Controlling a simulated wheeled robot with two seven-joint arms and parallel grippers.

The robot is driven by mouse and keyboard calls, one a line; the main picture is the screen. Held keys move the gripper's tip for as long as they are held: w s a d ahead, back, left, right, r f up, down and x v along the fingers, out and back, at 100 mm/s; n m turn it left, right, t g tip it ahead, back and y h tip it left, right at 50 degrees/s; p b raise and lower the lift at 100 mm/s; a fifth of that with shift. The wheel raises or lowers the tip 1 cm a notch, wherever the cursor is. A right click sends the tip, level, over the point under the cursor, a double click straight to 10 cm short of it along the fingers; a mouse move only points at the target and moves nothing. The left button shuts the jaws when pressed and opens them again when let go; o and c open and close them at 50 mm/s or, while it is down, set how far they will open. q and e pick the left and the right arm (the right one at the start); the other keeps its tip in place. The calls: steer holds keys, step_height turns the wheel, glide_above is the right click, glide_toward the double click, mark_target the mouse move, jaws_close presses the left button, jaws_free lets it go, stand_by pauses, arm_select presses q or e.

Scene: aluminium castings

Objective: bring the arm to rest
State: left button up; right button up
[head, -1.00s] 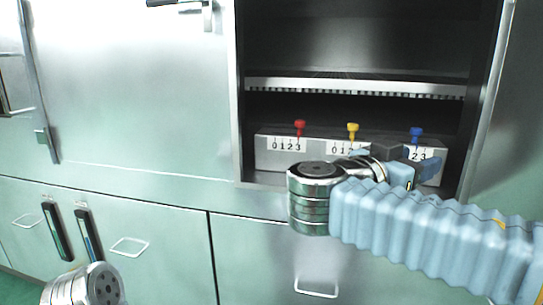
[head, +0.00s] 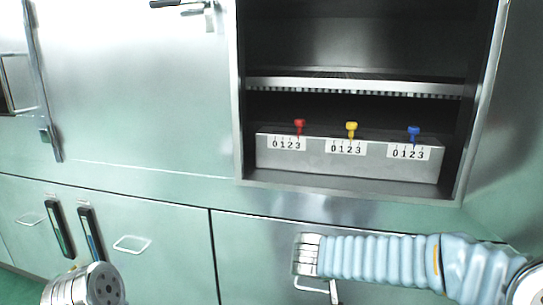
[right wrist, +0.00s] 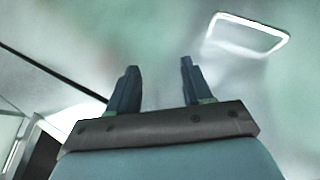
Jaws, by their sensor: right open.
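My right arm comes in from the right in the head view, below the open cabinet bay and in front of a lower drawer. Its gripper is hidden there behind the arm. In the right wrist view my right gripper (right wrist: 155,85) has its two dark fingers apart with nothing between them. It faces a blurred pale green cabinet front. Part of my left arm shows at the lower left of the head view, but its gripper is out of view.
A grey box (head: 345,170) with red (head: 299,126), yellow (head: 351,129) and blue (head: 413,133) levers over 0123 scales stands in the open cabinet bay (head: 350,187). A drawer handle (right wrist: 247,33) is near my right gripper. Lower doors (head: 130,244) have handles.

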steer(key=s+a+f+g+y, duration=0.2)
steer(key=s+f, duration=0.5)
steer(key=f, duration=0.6)
steer(key=s+a+f+m+g+y, duration=0.1)
steer(key=s+f+y, duration=0.4)
steer(key=f, duration=0.8)
steer(key=s+a+f+g+y, duration=0.3)
steer(key=s+f, duration=0.6)
steer(key=f, duration=0.4)
steer(key=shift+s+a+f+y, duration=0.2)
steer(key=shift+a+y, duration=0.1)
steer(key=shift+y, duration=0.3)
